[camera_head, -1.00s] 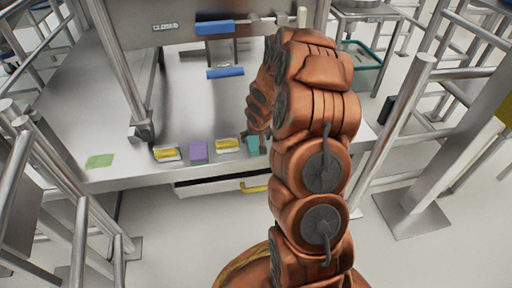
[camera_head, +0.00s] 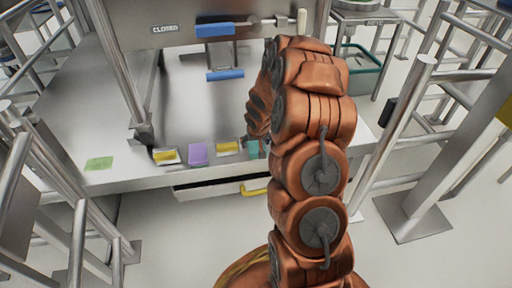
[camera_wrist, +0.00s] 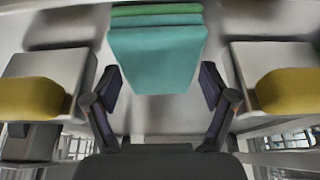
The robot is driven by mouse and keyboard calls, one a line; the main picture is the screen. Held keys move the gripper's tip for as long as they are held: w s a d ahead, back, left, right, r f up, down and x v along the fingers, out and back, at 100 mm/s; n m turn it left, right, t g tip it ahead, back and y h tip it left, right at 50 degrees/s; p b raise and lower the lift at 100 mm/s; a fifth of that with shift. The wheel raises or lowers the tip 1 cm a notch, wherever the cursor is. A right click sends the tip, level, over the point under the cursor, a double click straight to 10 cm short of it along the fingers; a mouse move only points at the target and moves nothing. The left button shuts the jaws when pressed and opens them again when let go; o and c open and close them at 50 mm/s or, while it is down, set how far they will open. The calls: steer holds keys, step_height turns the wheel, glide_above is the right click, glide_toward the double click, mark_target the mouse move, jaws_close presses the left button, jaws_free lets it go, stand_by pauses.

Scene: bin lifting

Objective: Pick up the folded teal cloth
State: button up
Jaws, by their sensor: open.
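The folded teal cloth (camera_wrist: 155,58) is a thick stacked block at the top centre of the wrist view, with greener layers at its far side. It also shows in the head view (camera_head: 252,149) near the table's front edge, partly hidden by my arm. My gripper (camera_wrist: 159,87) is open and empty. Its two dark fingers stand apart, one to each side of the cloth's near end. I cannot tell whether either finger touches it. In the head view my arm hides most of the gripper.
Yellow items in pale holders flank the cloth, at left (camera_wrist: 30,98) and right (camera_wrist: 290,90) in the wrist view. A purple block (camera_head: 198,154) and a flat green cloth (camera_head: 99,163) lie further left on the metal table (camera_head: 75,120). A drawer with a yellow handle (camera_head: 254,190) is below.

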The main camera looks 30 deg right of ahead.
mark_target(256, 143)
steer(key=c, duration=0.9)
steer(key=shift+r, duration=0.15)
step_height(256, 143, up, 10)
steer(key=p, duration=0.4)
steer(key=shift+r, duration=0.15)
